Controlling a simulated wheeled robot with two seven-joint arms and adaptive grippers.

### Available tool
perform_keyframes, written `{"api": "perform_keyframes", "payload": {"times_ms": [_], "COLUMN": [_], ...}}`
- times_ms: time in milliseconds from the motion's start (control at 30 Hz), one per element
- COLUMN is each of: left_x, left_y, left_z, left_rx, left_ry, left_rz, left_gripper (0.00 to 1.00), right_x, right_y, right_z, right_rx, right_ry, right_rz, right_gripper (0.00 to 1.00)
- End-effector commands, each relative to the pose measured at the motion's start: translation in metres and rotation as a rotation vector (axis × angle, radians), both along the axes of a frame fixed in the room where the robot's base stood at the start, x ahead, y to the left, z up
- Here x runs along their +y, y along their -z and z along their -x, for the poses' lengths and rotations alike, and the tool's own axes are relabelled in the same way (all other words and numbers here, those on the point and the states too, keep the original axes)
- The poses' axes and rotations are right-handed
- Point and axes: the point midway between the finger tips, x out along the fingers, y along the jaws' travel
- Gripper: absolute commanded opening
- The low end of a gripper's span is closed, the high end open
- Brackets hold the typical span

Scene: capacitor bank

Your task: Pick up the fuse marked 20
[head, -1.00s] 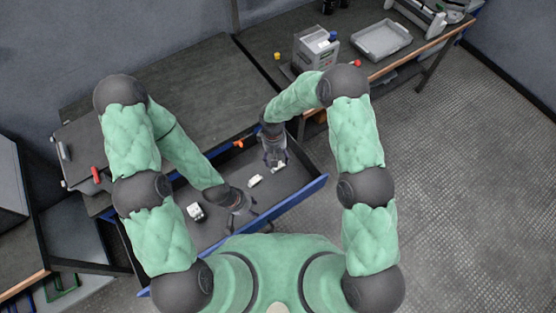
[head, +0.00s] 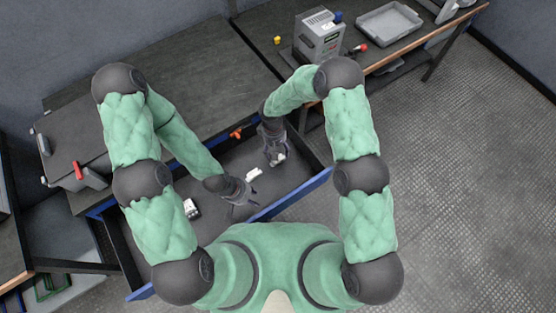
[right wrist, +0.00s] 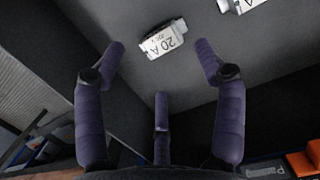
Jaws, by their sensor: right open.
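The fuse marked 20 (right wrist: 166,40) is a small white block with "20 A" on its label, lying on the grey drawer floor. It shows in the right wrist view ahead of the spread fingers, and in the head view as a white piece (head: 278,159) at my right gripper's tips. My right gripper (right wrist: 160,62) is open, with the fuse beyond its fingertips and no clear contact. My left gripper (head: 252,190) looks open and empty over the drawer, its fingers spread, near a second white fuse (head: 254,174).
The drawer's blue front edge (head: 290,198) runs along the near side. Another white piece (head: 191,208) lies at left in the drawer. An orange part (head: 236,133) is at its back edge. A grey box (head: 318,38) and tray (head: 390,23) stand on the bench.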

Motion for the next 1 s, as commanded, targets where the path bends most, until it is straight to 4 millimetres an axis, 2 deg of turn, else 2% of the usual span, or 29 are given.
{"api": "perform_keyframes", "payload": {"times_ms": [33,267,533,867,900,1000], "left_x": [0.0,0.0,0.0,0.0,0.0,0.0], "left_y": [0.004,0.01,0.024,0.025,0.025,0.025], "left_z": [0.0,0.0,0.0,0.0,0.0,0.0], "left_rx": [0.0,0.0,0.0,0.0,0.0,0.0], "left_ry": [0.0,0.0,0.0,0.0,0.0,0.0], "left_rz": [0.0,0.0,0.0,0.0,0.0,0.0], "left_gripper": [0.4,0.4,0.4,0.4,0.4,0.4], "right_x": [-0.001,-0.002,-0.003,-0.004,-0.004,-0.004], "right_y": [0.01,0.029,0.065,0.071,0.071,0.071], "right_z": [0.001,0.002,0.002,0.002,0.002,0.002], "right_rx": [0.001,0.0,0.001,-0.001,-0.001,-0.001], "right_ry": [-0.001,0.0,0.0,0.0,0.0,0.0], "right_rz": [0.0,0.0,0.001,0.0,0.0,-0.001], "right_gripper": [0.71,0.71,0.71,0.71,0.68,0.4]}}
